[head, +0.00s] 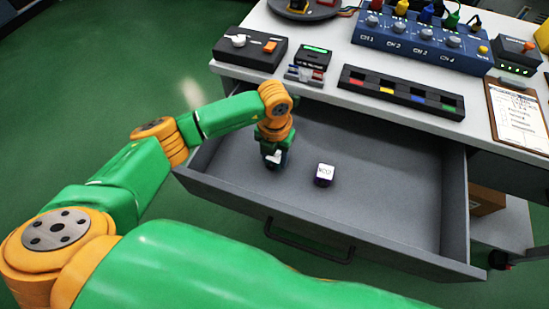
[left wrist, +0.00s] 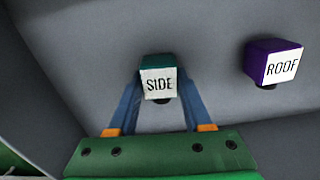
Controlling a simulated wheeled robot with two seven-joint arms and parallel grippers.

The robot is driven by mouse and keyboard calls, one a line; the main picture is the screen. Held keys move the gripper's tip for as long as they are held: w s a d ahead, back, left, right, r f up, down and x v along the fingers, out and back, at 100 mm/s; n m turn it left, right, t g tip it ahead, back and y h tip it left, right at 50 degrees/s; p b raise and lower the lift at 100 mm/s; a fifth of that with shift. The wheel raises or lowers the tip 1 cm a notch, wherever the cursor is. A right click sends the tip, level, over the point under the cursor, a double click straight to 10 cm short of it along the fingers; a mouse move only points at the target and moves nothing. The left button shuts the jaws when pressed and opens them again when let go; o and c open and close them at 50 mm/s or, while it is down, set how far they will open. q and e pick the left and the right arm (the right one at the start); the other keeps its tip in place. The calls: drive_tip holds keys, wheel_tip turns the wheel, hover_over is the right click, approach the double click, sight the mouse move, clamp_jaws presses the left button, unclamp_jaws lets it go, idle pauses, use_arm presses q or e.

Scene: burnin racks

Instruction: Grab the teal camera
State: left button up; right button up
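The teal camera (left wrist: 157,61) is a small cube with a white label reading "SIDE" and a dark round part beneath it. It lies in the open grey drawer. My left gripper (head: 275,158) reaches down into the drawer over it and hides most of it in the head view. In the left wrist view its two blue fingers (left wrist: 160,85) stand spread, one on each side of the teal camera; I cannot tell whether they touch it. My right gripper is not in view.
A purple camera (left wrist: 273,62) with a label reading "ROOF" lies to the right in the drawer (head: 390,185); it also shows in the head view (head: 324,175). The drawer walls surround both. Above stands the white bench (head: 330,107) with a black slotted tray (head: 400,92) and blue box.

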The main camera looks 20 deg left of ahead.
use_arm(q)
clamp_jaws()
drive_tip(key=shift+r, duration=0.1)
